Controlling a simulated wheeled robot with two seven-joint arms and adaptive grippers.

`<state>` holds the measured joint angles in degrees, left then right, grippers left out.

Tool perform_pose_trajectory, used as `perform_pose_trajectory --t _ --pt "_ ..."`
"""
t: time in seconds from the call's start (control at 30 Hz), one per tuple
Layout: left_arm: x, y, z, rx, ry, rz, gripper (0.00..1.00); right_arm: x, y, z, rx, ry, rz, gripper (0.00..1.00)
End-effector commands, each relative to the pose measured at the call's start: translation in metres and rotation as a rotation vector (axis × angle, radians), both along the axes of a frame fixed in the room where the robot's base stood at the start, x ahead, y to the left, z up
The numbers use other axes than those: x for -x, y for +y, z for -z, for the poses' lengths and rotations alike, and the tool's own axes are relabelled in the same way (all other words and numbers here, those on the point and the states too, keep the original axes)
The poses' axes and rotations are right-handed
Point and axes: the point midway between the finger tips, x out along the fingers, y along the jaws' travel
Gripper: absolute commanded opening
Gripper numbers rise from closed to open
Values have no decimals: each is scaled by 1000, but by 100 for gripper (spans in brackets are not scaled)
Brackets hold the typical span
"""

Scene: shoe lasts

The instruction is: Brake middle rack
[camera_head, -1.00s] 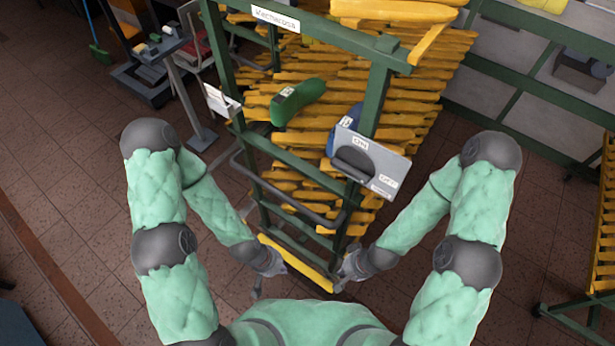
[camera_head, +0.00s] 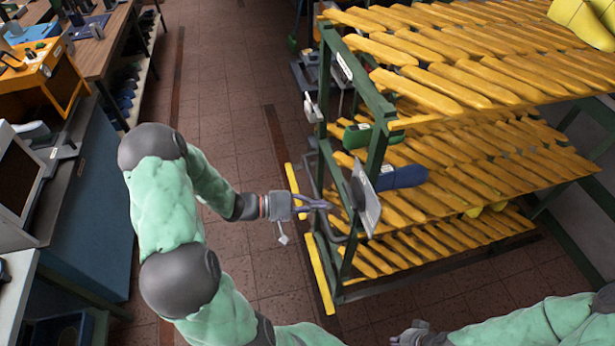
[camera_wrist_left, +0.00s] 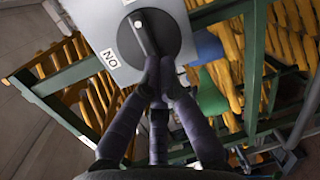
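The rack (camera_head: 375,95) has a green frame and tiers of yellow slats, and stands right of centre in the head view. A grey panel (camera_head: 368,208) with a round dark knob hangs on its near end. In the left wrist view the knob (camera_wrist_left: 125,42) has a raised bar and a small lettered label beside it. My left gripper (camera_head: 328,205) points at the panel from the left. Its fingertips (camera_wrist_left: 160,65) come together over the bar's lower end in the wrist view; the head view shows a gap to the panel. My right gripper (camera_head: 410,335) is low at the bottom edge, fingers unclear.
Yellow bars (camera_head: 319,275) lie low at the rack's near end. A green shoe last (camera_head: 370,135) and a blue one (camera_head: 402,177) are on the rack. A workbench (camera_head: 80,210) stands at left. Bare tiled floor (camera_head: 215,80) lies between.

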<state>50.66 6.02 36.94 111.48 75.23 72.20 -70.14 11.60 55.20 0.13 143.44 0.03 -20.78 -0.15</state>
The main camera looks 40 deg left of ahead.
Motion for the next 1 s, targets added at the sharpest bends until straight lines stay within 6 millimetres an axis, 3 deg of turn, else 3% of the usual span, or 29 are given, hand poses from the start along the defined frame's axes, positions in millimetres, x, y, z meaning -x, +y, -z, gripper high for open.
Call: perform_pose_trajectory --t 0.03,0.1,0.3,0.83,1.0 --pt "-3 13 -18 2 -54 -44 0 0 0 -5 0 1 0 0" --pt "-7 27 -33 4 -117 -86 0 0 0 -8 0 1 0 0" --pt "-12 39 -50 4 -189 -133 0 0 0 -10 0 1 0 0" --pt "-48 6 -50 6 -186 -127 0 0 0 -19 0 0 0 0" --pt "-62 -5 -48 4 -187 -128 0 0 0 -11 0 0 0 0"
